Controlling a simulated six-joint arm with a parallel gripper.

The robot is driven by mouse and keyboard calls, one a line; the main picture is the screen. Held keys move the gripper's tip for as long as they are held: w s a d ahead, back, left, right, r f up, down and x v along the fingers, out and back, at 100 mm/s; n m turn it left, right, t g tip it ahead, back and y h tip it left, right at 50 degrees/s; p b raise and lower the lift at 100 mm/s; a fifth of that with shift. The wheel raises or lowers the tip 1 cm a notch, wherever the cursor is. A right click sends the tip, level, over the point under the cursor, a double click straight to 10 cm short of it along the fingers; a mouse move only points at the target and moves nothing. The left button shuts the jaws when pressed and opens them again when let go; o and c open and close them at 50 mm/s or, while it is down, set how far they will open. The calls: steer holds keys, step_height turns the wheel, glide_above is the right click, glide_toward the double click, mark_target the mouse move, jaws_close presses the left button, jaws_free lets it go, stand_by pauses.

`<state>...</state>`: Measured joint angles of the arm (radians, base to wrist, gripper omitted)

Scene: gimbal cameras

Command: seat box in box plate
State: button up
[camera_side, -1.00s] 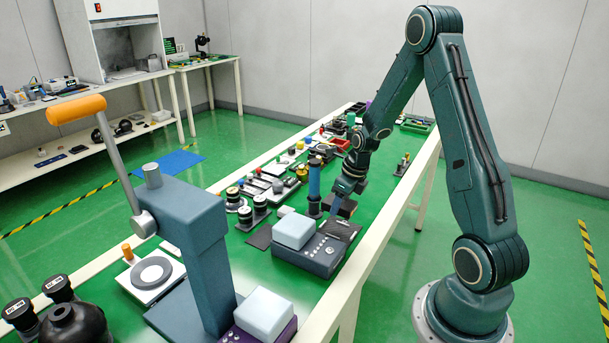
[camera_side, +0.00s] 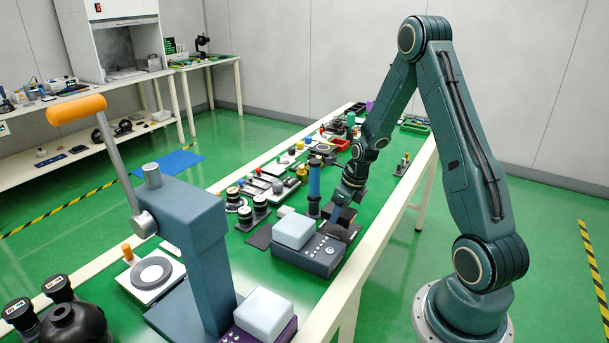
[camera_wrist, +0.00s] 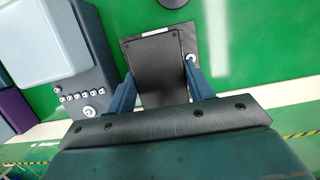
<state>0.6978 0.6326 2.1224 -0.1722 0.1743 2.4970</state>
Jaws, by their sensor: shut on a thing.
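A flat dark box (camera_wrist: 160,72) sits between the two blue fingers of my gripper (camera_wrist: 160,92) in the wrist view, and they are shut on its sides. The dark box plate (camera_wrist: 189,42) shows beneath it, with a strip bare along the right side and a small silver round part at the right. In the side view my gripper (camera_side: 341,216) points down at the plate (camera_side: 352,228), low over the table. The box is small and dark there. I cannot tell whether it touches the plate or is fully seated.
A grey-blue device with a pale top (camera_side: 294,231) stands close at the left of the plate. A blue upright cylinder (camera_side: 314,182) rises just behind it. Several small parts crowd the green table farther back. The white table edge (camera_side: 375,240) runs along the right.

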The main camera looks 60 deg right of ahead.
mark_target(340, 220)
steer(key=shift+f, duration=1.45)
steer(key=shift+f, duration=0.75)
stand_by(3.3)
steer(key=shift+r, duration=0.45)
stand_by(0.4)
steer(key=shift+f, duration=0.2)
stand_by(1.4)
